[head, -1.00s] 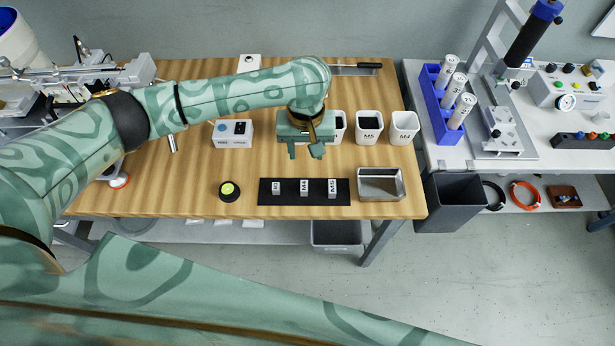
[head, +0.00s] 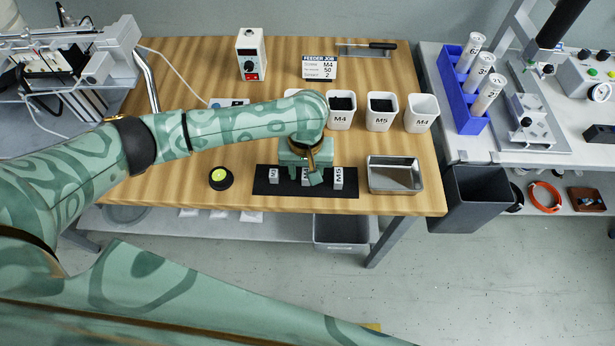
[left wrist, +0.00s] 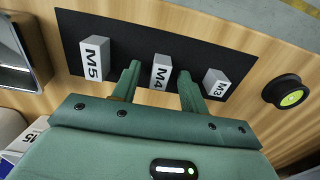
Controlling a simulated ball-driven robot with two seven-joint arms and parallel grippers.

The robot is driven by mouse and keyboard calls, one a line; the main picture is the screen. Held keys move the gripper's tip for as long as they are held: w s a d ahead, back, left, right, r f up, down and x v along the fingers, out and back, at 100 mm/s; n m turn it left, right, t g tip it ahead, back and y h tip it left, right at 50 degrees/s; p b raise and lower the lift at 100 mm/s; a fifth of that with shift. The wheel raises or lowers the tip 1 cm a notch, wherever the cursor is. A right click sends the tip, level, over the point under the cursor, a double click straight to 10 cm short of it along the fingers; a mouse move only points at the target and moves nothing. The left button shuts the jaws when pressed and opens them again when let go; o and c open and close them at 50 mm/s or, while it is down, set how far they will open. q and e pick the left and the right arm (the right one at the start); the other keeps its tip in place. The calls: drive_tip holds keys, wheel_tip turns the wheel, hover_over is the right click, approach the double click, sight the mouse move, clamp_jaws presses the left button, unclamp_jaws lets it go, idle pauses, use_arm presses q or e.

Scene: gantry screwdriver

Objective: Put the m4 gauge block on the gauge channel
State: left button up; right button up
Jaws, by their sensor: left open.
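The m4 gauge block (left wrist: 160,72) is a small light-grey block marked M4, standing on a black mat (left wrist: 225,44) between the M5 block (left wrist: 97,58) and the smaller M3 block (left wrist: 216,84). My left gripper (left wrist: 159,82) is open, with one finger on each side of the m4 gauge block; contact is not visible. In the head view the left gripper (head: 300,175) hangs over the mat and partly hides the m4 gauge block (head: 305,177). I cannot identify the gauge channel for sure. My right gripper is not in view.
A metal tray (head: 395,188) sits right of the mat and a black-and-yellow button (head: 221,178) left of it. White cups (head: 381,120) stand behind. A white control box (head: 250,68) and a FEEDER JOB sign (head: 319,67) are farther back.

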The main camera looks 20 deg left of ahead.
use_arm(q)
drive_tip(key=shift+r, duration=0.15)
clamp_jaws()
drive_tip(key=shift+r, duration=0.1)
